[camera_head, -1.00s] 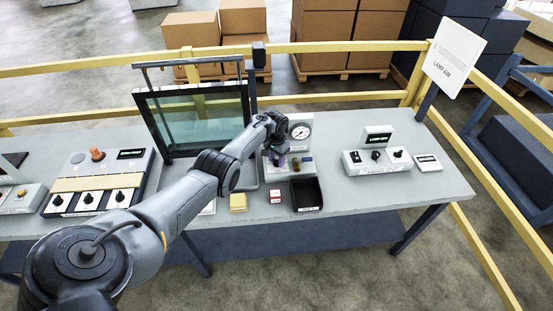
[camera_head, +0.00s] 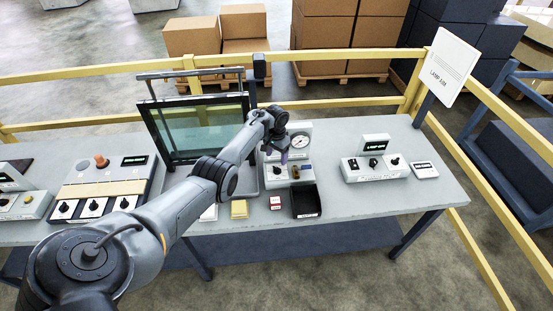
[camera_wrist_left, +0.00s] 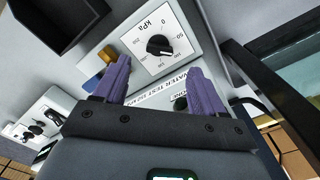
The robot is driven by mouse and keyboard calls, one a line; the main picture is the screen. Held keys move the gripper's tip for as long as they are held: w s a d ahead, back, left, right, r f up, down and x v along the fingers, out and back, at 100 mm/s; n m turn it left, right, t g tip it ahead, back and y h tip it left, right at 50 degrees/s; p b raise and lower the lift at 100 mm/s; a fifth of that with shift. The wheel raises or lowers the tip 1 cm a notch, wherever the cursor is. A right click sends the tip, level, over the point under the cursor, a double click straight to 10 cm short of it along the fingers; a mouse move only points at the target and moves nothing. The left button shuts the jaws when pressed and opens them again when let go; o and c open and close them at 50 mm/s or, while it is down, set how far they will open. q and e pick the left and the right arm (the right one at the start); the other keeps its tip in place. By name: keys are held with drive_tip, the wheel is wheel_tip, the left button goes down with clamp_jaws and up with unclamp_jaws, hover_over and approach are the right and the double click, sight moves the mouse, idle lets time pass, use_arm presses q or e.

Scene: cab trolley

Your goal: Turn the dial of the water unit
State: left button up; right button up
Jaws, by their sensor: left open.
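The water unit (camera_head: 271,181) is a pale box with a round gauge (camera_head: 300,141) at its back, near the middle of the bench. In the left wrist view its dial (camera_wrist_left: 158,45) is a black knob on a white plate with a kPa scale. A label reading "WATER TEST" and a yellow-brown part (camera_wrist_left: 91,84) sit beside the plate. My left gripper (camera_head: 284,157) is over the unit, its purple fingers apart and empty. In the left wrist view the open fingers (camera_wrist_left: 159,64) point towards the dial, with the knob between and beyond their tips. My right gripper is not in view.
A black open bin (camera_head: 306,201) stands in front of the unit. A framed glass panel (camera_head: 205,129) stands to its left. A lamp unit (camera_head: 375,171) with knobs is to the right. A red-and-white box (camera_head: 275,203) and a yellow block (camera_head: 239,209) lie near the front edge.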

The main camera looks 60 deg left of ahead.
use_arm(q)
drive_tip(key=shift+r+p, duration=0.45)
drive_tip(key=shift+r, duration=1.45)
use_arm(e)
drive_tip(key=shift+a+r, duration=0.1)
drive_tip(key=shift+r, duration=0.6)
use_arm(q)
drive_tip(key=shift+f, duration=0.1)
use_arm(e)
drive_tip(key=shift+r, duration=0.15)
